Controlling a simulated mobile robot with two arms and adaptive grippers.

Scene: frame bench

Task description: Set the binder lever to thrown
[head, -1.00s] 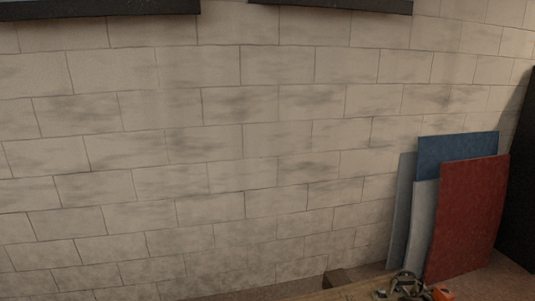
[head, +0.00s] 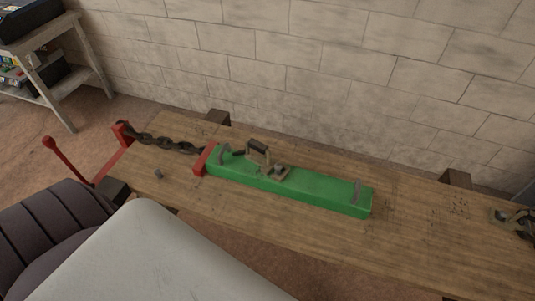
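A red lever (head: 70,162) with a round knob stands tilted up at the left end of the bench, its knob to the upper left. Its lower end runs toward a red bracket (head: 118,152), partly hidden behind dark and pale shapes in the foreground. A dark chain (head: 164,142) runs from the top of the bracket to a red end piece (head: 201,160) on a green beam (head: 312,190). Neither of my grippers is in view.
The wooden bench (head: 440,240) carries the green beam, with a clamp-like metal fitting (head: 258,153) on it. Metal hardware (head: 512,218) lies at the right. A block wall (head: 330,80) is behind; a shelf (head: 62,60) stands upper left.

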